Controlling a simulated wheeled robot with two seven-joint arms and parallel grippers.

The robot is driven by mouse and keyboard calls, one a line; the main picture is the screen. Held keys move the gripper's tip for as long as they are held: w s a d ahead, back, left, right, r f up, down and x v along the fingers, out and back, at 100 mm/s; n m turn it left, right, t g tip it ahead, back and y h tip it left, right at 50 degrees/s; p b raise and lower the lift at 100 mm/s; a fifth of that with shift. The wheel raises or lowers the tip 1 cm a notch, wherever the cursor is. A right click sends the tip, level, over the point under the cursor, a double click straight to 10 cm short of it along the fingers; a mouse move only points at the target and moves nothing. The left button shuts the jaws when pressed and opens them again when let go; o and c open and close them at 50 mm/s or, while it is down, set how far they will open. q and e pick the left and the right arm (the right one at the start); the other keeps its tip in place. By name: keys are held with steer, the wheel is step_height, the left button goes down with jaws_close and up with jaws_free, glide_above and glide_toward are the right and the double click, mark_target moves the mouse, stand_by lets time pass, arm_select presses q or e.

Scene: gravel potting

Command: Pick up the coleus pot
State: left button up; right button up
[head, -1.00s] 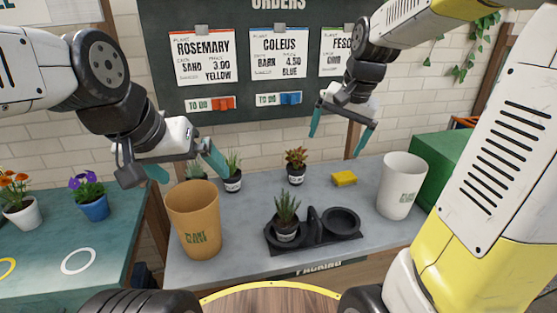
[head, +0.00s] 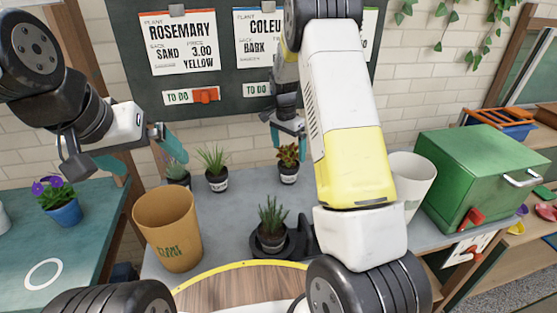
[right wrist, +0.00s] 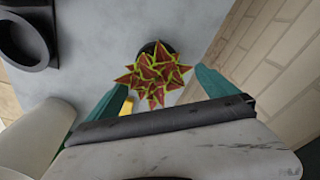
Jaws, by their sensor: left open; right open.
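The coleus pot (head: 289,174) is a small black pot with a pale label and red-and-green leaves. It stands upright at the back of the grey bench, near the wall. In the right wrist view the coleus (right wrist: 153,76) shows from above, its leaves between the two teal fingers. My right gripper (head: 289,134) is open just above and around the plant's top in the head view; its fingers are apart and the pot is mostly hidden by leaves in the wrist view. My left gripper (head: 143,152) is open and empty, in the air at the left.
A tan bin (head: 168,228) stands front left and a white bin (head: 412,180) right, partly behind my right arm. A spiky plant (head: 271,222) sits in the black tray. Two other plants stand left of the coleus, including a grassy one (head: 215,168). A green box (head: 480,170) is at right.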

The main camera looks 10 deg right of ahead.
mark_target(290, 163)
steer(key=f, duration=0.4)
steer(key=shift+d+f, duration=0.15)
steer(key=shift+d, duration=0.05)
steer(key=shift+c, duration=0.5)
jaws_close()
